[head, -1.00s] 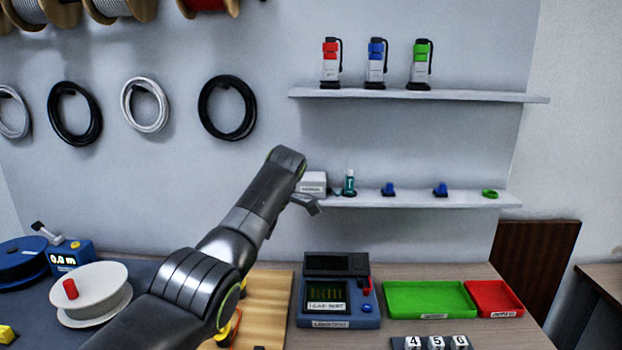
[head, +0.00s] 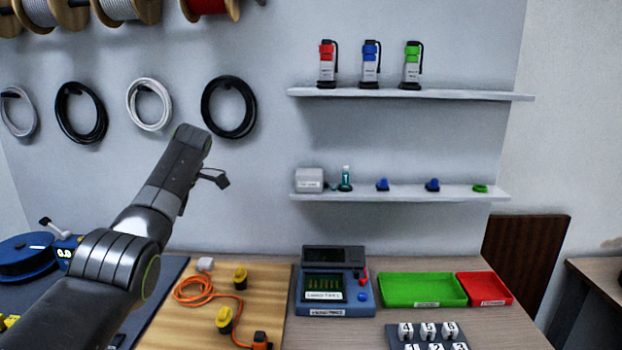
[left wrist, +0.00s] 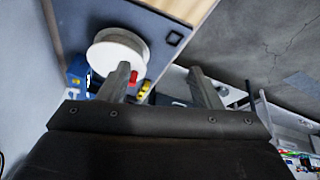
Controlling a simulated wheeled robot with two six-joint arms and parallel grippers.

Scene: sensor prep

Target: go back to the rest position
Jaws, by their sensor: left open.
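My left arm comes in from the left in the head view, and its gripper (head: 214,178) is raised in front of the wall, left of the lower shelf. In the left wrist view the two fingers of this gripper (left wrist: 165,85) stand apart with nothing held between them. Beyond them are a white spool (left wrist: 118,52) and a small red piece. My right gripper is in neither current view.
A lower shelf (head: 400,194) and an upper shelf (head: 440,95) stick out from the wall. Below are a wooden board (head: 180,325) with an orange cable, a blue tester (head: 335,312), a green tray (head: 422,290) and a red tray (head: 484,288). Coiled cables hang on the wall.

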